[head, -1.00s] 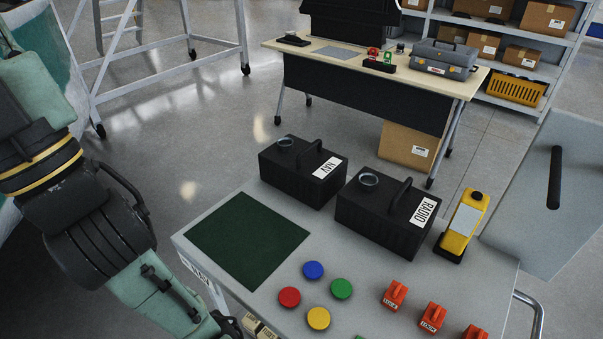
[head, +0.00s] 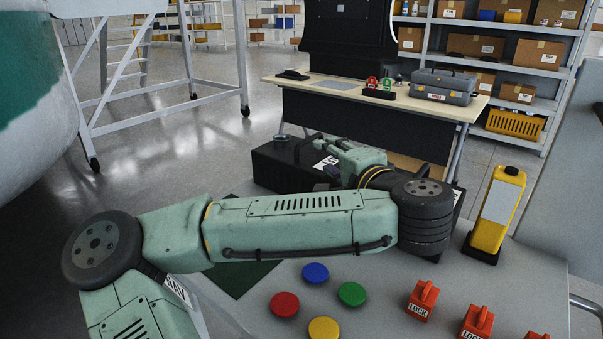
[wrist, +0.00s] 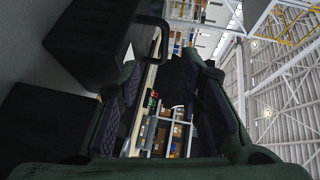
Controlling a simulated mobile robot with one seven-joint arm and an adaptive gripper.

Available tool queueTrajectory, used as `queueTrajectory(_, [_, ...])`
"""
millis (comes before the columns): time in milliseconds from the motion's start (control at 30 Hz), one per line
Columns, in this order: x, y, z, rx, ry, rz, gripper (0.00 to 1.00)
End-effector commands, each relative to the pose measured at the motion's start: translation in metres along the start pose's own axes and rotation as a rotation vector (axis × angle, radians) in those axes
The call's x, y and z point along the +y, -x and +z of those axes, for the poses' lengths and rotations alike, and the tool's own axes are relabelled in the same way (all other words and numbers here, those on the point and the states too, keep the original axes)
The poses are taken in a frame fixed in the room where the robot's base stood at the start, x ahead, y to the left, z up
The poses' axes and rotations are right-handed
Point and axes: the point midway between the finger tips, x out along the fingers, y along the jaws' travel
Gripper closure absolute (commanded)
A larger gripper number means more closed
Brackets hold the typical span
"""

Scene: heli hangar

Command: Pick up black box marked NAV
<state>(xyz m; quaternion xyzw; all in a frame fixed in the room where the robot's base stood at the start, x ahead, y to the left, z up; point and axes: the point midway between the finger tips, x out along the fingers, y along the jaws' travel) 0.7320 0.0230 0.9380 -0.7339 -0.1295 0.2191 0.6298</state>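The black box marked NAV (head: 278,168) stands on the grey cart at its far side. My arm crosses in front and hides its lower front and part of its white label. My gripper (head: 335,153) is beside the right end of the NAV box in the head view, with its fingers mostly hidden. In the wrist view my gripper (wrist: 170,92) has its two dark fingers spread with nothing held between them. The NAV box also seems to be the upper-left black box with a handle (wrist: 95,45) there, outside the fingers.
The RADIO box (head: 458,193) is mostly hidden behind my arm, right of NAV. A yellow handheld device (head: 497,210) stands farther right. Coloured discs (head: 316,273) and red lock blocks (head: 422,300) lie in front. A desk (head: 375,115) stands behind the cart.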

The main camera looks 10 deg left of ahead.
Motion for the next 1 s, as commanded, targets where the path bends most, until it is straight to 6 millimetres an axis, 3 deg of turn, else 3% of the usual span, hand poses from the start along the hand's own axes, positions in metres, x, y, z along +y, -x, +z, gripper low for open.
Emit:
queueTrajectory(200, [-0.003, -0.034, 0.000, 0.000, 0.002, 0.001, 0.67])
queueTrajectory(433, [-0.006, -0.052, 0.002, 0.001, 0.003, -0.001, 0.67])
queueTrajectory(700, [-0.008, -0.089, 0.004, 0.004, 0.002, 0.000, 0.67])
queueTrajectory(1000, [-0.006, -0.094, 0.004, 0.006, 0.004, 0.000, 0.67])
